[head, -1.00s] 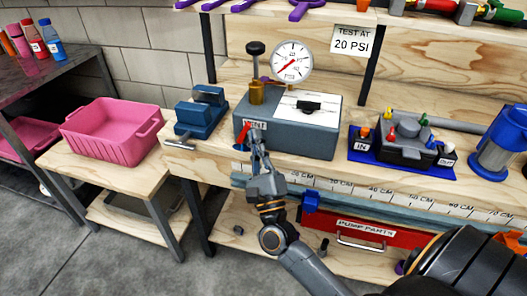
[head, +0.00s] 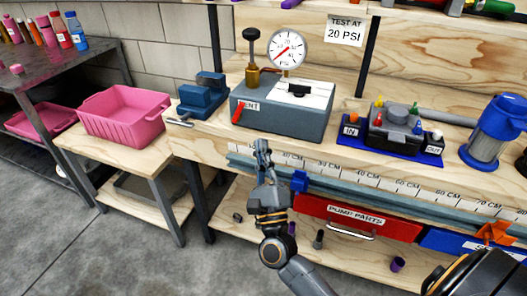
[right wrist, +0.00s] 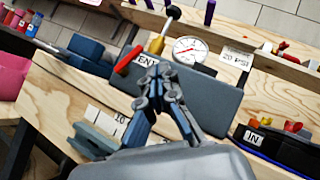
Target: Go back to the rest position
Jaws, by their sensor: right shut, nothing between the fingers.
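My right gripper (head: 262,149) is shut and empty. It hovers in front of the workbench's front edge, below the grey test box (head: 285,122) and clear of it. In the right wrist view the shut fingers (right wrist: 161,75) appear in front of the test box (right wrist: 208,98). The box carries a red lever (head: 239,113) beside its partly covered label, and a round pressure gauge (head: 288,48). The gripper is apart from the lever. My left gripper is not in view.
A blue vise (head: 203,96) and a pink bin (head: 124,118) are at left. A blue tray with IN and OUT labels (head: 390,152) and a blue cylinder (head: 492,130) are at right. A red PUMP PARTS drawer (head: 358,218) is below the bench. Grey floor is clear at lower left.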

